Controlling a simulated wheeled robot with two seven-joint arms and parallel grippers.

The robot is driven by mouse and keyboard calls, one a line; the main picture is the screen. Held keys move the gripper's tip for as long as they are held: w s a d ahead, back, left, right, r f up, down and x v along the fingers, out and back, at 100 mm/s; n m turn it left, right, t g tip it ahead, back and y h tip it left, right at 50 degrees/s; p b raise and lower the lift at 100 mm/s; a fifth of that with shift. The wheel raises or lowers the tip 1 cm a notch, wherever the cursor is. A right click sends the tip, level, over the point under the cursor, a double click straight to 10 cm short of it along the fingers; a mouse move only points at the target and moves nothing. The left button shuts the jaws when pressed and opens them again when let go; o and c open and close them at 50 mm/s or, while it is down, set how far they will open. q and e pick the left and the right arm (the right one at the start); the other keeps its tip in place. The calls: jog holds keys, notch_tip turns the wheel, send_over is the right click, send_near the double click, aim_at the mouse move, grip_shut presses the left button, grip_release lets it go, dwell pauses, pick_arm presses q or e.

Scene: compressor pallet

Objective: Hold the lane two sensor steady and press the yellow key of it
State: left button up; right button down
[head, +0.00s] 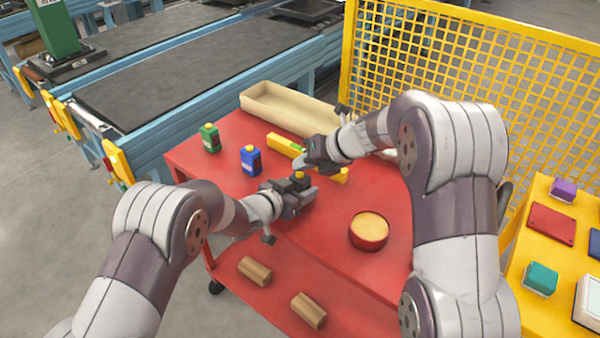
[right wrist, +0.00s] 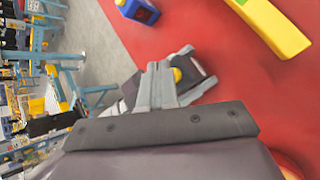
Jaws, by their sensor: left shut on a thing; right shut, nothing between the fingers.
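My left gripper (head: 292,190) is shut on a small sensor, mostly hidden by the fingers, above the red table top. Its yellow key (head: 299,175) shows on top, and also in the right wrist view (right wrist: 177,75). My right gripper (head: 299,162) is shut and empty, just beyond the key in the head view. In the right wrist view its fingertips (right wrist: 160,68) appear close beside the key; I cannot tell whether they touch it. A blue sensor (head: 251,161) and a green sensor (head: 209,138) stand apart on the table to the left.
A long yellow bar (head: 284,145) lies behind the grippers on the red table (head: 330,222). A beige tray (head: 268,112) is at the back, and a round red tin (head: 369,231) stands at the right. Wooden blocks (head: 254,271) lie on the lower shelf. A yellow mesh fence (head: 470,70) stands behind.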

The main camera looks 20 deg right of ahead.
aim_at(304, 177)
jog(key=shift+f, duration=0.45)
dwell(1.2)
jog(key=shift+r, duration=0.15)
dwell(0.5)
jog(key=shift+r, duration=0.75)
notch_tip(304, 177, up, 5)
dwell(0.4)
pick_arm(q)
jog(key=o, duration=1.2)
